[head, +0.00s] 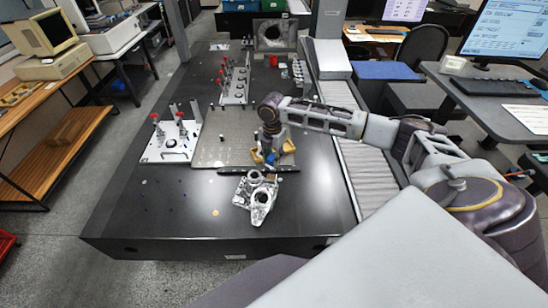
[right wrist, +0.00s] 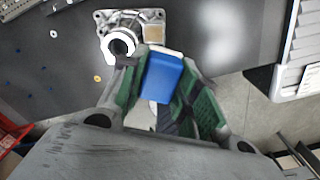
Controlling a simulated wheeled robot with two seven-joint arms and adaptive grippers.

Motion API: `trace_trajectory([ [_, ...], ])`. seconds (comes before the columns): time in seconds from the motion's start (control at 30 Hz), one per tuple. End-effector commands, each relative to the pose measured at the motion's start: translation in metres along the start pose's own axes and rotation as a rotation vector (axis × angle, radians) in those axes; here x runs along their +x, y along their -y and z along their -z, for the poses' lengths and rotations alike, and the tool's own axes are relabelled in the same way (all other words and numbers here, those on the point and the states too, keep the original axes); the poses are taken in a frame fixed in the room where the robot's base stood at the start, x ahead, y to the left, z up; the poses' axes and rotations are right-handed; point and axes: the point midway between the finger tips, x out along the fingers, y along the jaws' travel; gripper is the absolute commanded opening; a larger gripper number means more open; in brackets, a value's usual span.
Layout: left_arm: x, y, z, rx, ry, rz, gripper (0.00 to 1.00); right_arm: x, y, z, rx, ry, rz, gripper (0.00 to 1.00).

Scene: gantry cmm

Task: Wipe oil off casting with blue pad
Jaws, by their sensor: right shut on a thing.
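The casting (head: 258,198) is a grey metal part with round bores, lying on the dark table in front of the perforated plate. In the right wrist view the casting (right wrist: 122,42) is at the top, with a small brownish patch on its upper right; its lower part is partly hidden by the gripper. My right gripper (head: 270,157) is just behind the casting in the head view, pointing down. In the right wrist view its green-lined fingers (right wrist: 160,95) are shut on the blue pad (right wrist: 162,76). I cannot tell whether the pad touches the casting. My left gripper is not in view.
A perforated plate (head: 221,148) lies behind the casting, with a yellow tray (head: 289,147) near its right side. Fixture plates with red-topped clamps (head: 172,140) stand left and behind. A roller conveyor (head: 367,185) runs along the right. The table's front left (head: 150,220) is mostly clear.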

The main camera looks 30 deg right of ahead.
Motion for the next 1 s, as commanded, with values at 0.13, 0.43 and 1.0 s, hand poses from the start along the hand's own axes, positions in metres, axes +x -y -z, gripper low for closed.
trace_trajectory([
  [0.13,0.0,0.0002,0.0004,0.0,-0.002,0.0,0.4,-0.0002,-0.002,0.0003,-0.116,0.0,0.0,0.12],
  [0.43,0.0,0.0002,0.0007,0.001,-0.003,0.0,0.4,0.0,-0.0026,0.0003,-0.277,0.0,0.0,0.12],
  [1.0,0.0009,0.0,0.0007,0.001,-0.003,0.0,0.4,0.0009,-0.0025,0.0004,-0.3,0.0,0.0,0.12],
])
